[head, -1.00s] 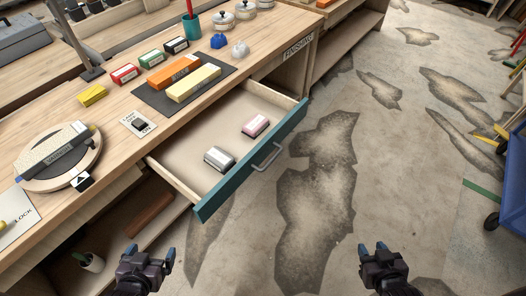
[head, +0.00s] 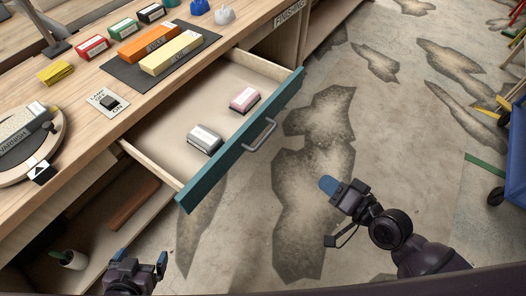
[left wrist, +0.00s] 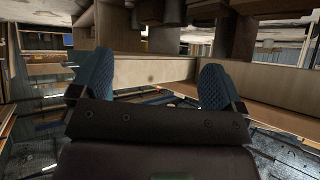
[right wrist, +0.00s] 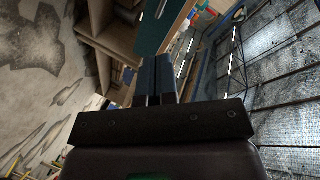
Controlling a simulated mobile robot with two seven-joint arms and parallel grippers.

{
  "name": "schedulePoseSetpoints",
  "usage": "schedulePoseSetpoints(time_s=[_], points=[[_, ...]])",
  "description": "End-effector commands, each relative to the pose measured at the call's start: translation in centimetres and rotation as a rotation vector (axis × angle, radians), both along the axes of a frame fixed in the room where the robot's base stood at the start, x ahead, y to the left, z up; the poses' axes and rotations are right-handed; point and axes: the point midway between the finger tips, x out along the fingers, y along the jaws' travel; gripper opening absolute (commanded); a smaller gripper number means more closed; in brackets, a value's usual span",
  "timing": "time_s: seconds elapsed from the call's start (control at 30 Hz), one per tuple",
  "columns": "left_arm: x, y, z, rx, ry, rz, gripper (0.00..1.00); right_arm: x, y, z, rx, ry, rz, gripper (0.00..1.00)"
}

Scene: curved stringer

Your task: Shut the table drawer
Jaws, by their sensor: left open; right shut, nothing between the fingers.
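The table drawer (head: 240,145) is pulled out from the workbench, with a teal front and a grey bar handle (head: 259,134). In it lie a grey-and-white block (head: 204,139) and a pink-and-white block (head: 244,99). My right gripper (head: 328,186) is shut and empty, apart from the drawer, out to the right of the handle over the floor. Its closed fingers (right wrist: 156,80) show in the right wrist view. My left gripper (head: 140,258) is open and empty, below the drawer's near corner. Its spread fingers (left wrist: 155,85) show in the left wrist view.
The workbench top (head: 75,115) holds a turntable (head: 30,145), a switch plate (head: 108,103) and several coloured blocks. A lower shelf with a plant pot (head: 72,259) is under the bench. A blue cart (head: 515,150) stands far right. The floor before the drawer is clear.

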Motion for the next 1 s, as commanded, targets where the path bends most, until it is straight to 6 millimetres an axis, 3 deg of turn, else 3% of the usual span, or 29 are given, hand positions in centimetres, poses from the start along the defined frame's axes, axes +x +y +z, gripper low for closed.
schedulePoseSetpoints(time_s=[0.03, 0.1, 0.3, 0.67, 0.8, 1.0], points=[[-0.8, 0.1, -1.9, 0.004, 0.035, -0.003, 0.94, 0.6, 0.7, -1.5, 0.068, 0.051, 0.028, 0.0], [-1.0, 0.2, -3.0, 0.007, 0.053, -0.007, 0.94, 1.4, 1.6, -1.9, 0.173, 0.113, 0.056, 0.0], [-0.9, 0.2, -4.6, 0.01, 0.074, -0.013, 0.94, 3.2, 3.3, -2.5, 0.399, 0.285, 0.106, 0.0], [0.1, -0.2, -3.8, 0.005, 0.054, -0.019, 0.94, 4.8, 4.6, -2.0, 0.5, 0.362, 0.121, 0.0], [0.5, -0.3, -2.9, 0.002, 0.035, -0.018, 0.94, 5.9, 6.1, -2.0, 0.499, 0.359, 0.124, 0.0], [-0.3, -0.4, -3.1, -0.001, 0.047, -0.014, 0.94, 8.1, 8.8, -2.9, 0.499, 0.358, 0.121, 0.0]])
